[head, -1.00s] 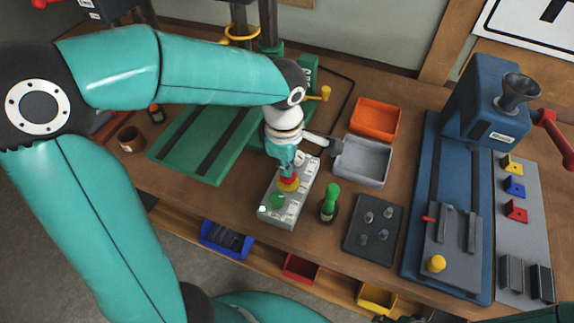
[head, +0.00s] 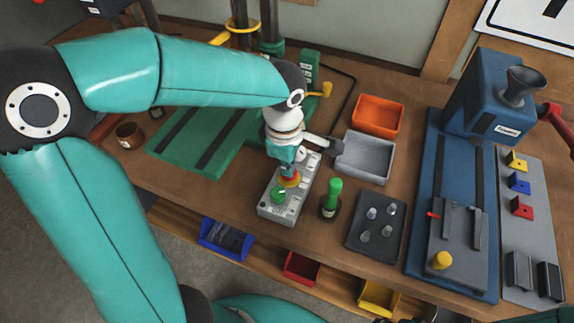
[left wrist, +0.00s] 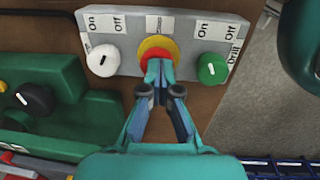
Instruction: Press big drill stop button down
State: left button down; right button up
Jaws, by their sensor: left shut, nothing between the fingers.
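The grey drill control box (head: 291,206) lies on the wooden bench in the head view. It also shows in the left wrist view (left wrist: 128,62). The big stop button (left wrist: 157,48) is red on a yellow ring, midway between a white knob (left wrist: 104,60) and a green knob (left wrist: 212,67). My left gripper (left wrist: 158,66) is shut and empty. Its fingertips are at the red button and overlap its lower part; whether they touch or press it I cannot tell. In the head view the gripper (head: 288,170) hides most of the red top. My right gripper is not clearly visible.
The green drill base (head: 215,150) is to the left. A dark tray (head: 377,225) with several pegs is at right.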

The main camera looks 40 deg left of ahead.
pick_arm(q)
jog(key=shift+s+d+f, duration=0.1)
jog(key=shift+s+f, duration=0.2)
jog(key=shift+f, duration=0.3)
jog(key=r+p, duration=0.2)
jog(key=r, duration=0.1)
jog(key=r+p, duration=0.1)
jog(key=shift+w+r, duration=0.35)
jog(key=shift+r, duration=0.05)
notch_tip(320, 180, up, 10)
jog(key=shift+s, duration=0.4)
jog(key=shift+r, duration=0.1)
